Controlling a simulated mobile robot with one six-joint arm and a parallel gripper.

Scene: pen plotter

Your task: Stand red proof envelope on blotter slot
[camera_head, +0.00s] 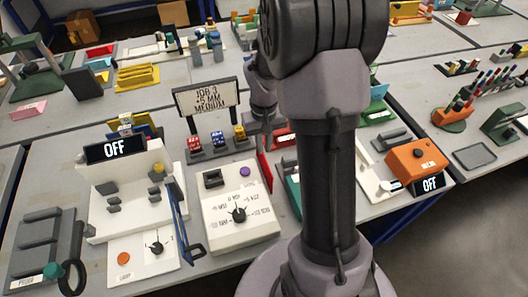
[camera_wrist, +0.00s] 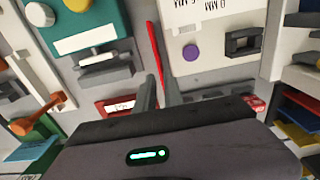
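A thin red envelope (camera_head: 265,171) stands on edge below my gripper (camera_head: 264,143), between the white dial box and the teal device. In the wrist view the red envelope (camera_wrist: 154,52) shows as a narrow upright strip between the two fingers of my gripper (camera_wrist: 158,80), which look closed on it. Its lower edge is hard to see, so I cannot tell whether it touches anything. A red base with a white label (camera_wrist: 118,107) lies beside the fingers. I cannot tell which part is the blotter slot.
The white dial box (camera_head: 238,205) with a purple button is close to the envelope. A teal device (camera_wrist: 85,30) with a grey bar is on its other side. My arm hides part of the bench.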

